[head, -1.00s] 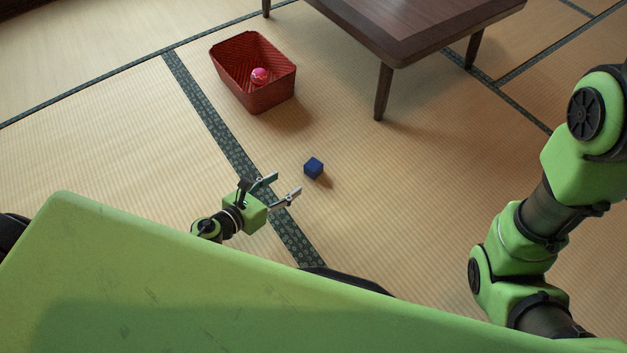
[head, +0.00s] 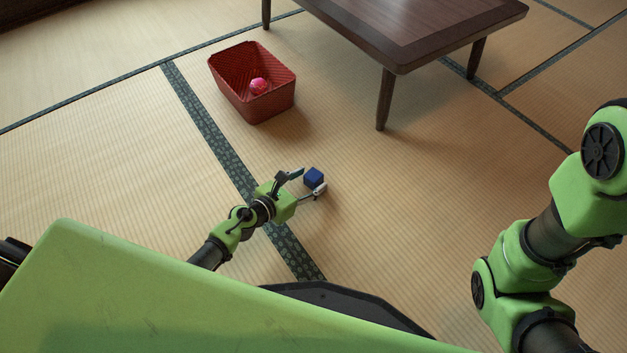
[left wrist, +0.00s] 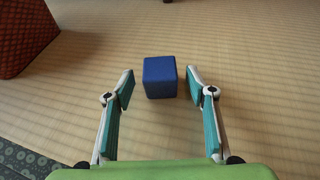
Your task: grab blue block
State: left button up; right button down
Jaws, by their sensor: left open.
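The blue block (head: 314,177) rests on the tatami floor, just beyond the fingertips of my left gripper (head: 308,182). The left gripper is open and empty, its two fingers spread toward the block. In the left wrist view the blue block (left wrist: 160,77) sits centred between and slightly past the fingertips of the left gripper (left wrist: 160,88), with a gap on each side and no visible contact. My right arm shows at the right of the head view, but its gripper is out of frame.
A low wooden table (head: 400,45) stands at the back. The floor around the block is clear.

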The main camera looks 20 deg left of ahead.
pick_arm(q)
jog(key=x, duration=0.2)
jog(key=shift+w+d+f+b, duration=0.15)
jog(key=shift+w+f+b, duration=0.05)
jog(key=shift+w+b, duration=0.1)
jog(key=c, duration=1.2)
jog(key=shift+r, duration=0.15)
